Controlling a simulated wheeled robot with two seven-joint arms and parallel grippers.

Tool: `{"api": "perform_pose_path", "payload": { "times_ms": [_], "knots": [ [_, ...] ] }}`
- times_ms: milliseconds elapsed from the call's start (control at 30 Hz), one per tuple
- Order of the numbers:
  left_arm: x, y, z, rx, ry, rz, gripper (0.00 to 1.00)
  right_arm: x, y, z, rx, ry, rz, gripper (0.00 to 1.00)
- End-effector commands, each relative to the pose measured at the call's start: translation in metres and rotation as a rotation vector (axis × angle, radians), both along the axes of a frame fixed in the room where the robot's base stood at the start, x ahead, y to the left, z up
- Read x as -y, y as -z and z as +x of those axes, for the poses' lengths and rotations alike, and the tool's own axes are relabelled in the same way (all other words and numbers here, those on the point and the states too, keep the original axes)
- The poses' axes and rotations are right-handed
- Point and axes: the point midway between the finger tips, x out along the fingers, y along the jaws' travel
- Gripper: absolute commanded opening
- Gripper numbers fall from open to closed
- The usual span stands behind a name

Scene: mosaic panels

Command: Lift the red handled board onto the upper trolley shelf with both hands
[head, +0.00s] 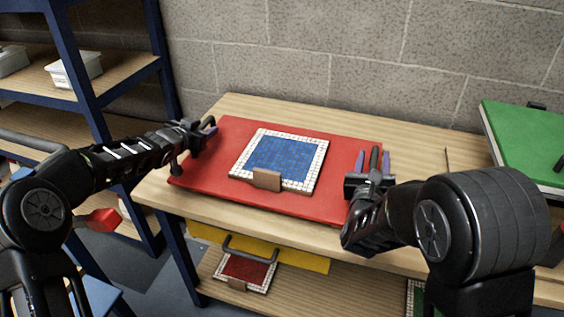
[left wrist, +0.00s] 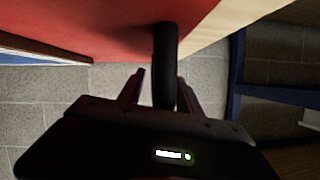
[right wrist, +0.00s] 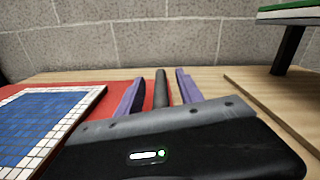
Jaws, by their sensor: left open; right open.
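The red board (head: 217,152) lies flat on the wooden table, with a blue mosaic panel (head: 282,158) on top. It has a dark handle at each end. My left gripper (head: 200,130) is open at the board's left end; in the left wrist view the black handle (left wrist: 165,60) stands between its purple fingers. My right gripper (head: 375,162) is open at the right end; in the right wrist view the other handle (right wrist: 161,88) shows between its fingers. Contact with either handle cannot be told. A blue-framed shelf unit (head: 90,95) with wooden shelves stands at the left.
A white bin (head: 74,68) is on the shelf unit. A yellow board (head: 312,262) and a red mosaic panel (head: 246,270) are under the tabletop. A green board (head: 530,140) stands at the right. A block wall (head: 300,50) is behind the table.

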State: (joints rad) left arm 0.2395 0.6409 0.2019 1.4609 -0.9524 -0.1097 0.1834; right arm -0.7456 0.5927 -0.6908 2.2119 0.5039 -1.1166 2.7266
Motion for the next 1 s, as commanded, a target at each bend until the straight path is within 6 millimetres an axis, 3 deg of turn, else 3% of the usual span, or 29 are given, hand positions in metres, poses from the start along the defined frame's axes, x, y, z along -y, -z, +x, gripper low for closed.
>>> {"api": "perform_pose_path", "payload": {
  "times_ms": [67, 567, 1000],
  "knots": [
    [0.0001, 0.0, -0.0001, 0.0, 0.0, 0.0, 0.41, 0.0001, 0.0, -0.0001, 0.0, 0.0, 0.0, 0.43],
    [0.0001, -0.0001, -0.0003, 0.0, 0.0, 0.0, 0.0, 0.0, -0.0001, -0.0004, 0.0, 0.001, 0.0, 0.02],
    [0.0, 0.0, -0.0003, 0.0, 0.0, 0.0, 0.0, 0.0, -0.0001, -0.0004, 0.0, 0.001, 0.0, 0.0]
  ]
}}
